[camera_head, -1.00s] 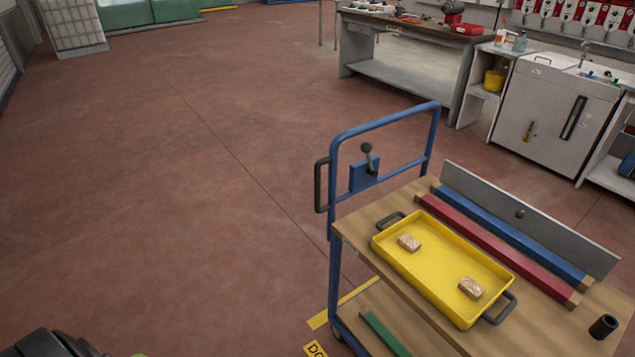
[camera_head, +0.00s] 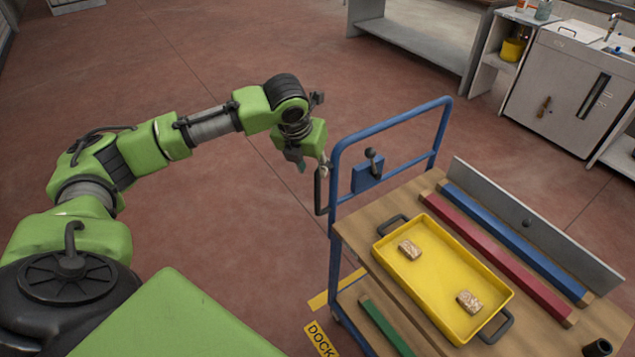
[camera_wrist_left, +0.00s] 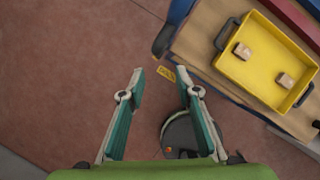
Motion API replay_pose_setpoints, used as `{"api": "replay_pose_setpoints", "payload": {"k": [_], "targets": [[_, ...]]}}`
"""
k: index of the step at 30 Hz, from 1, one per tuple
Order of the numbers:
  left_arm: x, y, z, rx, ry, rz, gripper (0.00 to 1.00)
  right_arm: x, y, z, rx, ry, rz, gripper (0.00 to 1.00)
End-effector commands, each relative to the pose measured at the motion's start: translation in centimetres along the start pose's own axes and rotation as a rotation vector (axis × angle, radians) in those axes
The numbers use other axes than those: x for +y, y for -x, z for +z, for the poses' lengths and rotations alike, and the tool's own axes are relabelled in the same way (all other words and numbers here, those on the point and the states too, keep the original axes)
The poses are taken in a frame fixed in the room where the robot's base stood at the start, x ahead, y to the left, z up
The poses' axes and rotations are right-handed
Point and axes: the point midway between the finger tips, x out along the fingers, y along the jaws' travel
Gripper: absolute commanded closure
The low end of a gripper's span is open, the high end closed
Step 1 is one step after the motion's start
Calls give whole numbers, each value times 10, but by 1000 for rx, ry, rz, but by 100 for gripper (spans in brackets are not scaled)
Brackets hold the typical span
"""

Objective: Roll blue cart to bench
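The blue cart (camera_head: 337,230) stands at the right of the head view, with a blue tube frame, a wooden deck and a black side handle (camera_head: 320,190). A lever on a blue plate (camera_head: 367,172) sits on its frame. My left gripper (camera_head: 312,165) hangs just left of the handle, near its upper end; contact is not clear. In the left wrist view its teal fingers (camera_wrist_left: 161,75) are spread with nothing between them, the cart's edge beyond. A bench (camera_head: 420,40) with a lower shelf stands at the back, its top cut off. My right gripper is out of view.
A yellow tray (camera_head: 440,275) with two small blocks, a red bar (camera_head: 500,262) and a blue bar (camera_head: 515,243) lie on the deck. A yellow DOCK label (camera_head: 320,338) marks the floor. A sink cabinet (camera_head: 565,85) stands back right. Floor left of the cart is open.

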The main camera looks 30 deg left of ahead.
Motion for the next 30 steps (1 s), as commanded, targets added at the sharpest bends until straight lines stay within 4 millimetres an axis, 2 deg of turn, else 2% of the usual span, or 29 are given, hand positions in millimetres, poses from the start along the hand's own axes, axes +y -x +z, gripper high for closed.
{"api": "replay_pose_setpoints", "payload": {"k": [2, 5, 8, 21, 25, 30], "targets": [[4, 6, 0, 5, -38, 8, 70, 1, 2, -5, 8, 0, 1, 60], [5, 0, -1, 10, -50, 9, 70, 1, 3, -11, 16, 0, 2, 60], [5, -15, -1, 11, -50, 9, 70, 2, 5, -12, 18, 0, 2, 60], [5, -104, -1, 8, -47, 9, 70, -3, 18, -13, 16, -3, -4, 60], [5, -119, 0, 6, -46, 8, 70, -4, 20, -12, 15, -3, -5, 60], [5, -128, -1, 5, -48, 9, 70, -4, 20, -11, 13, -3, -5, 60]]}}
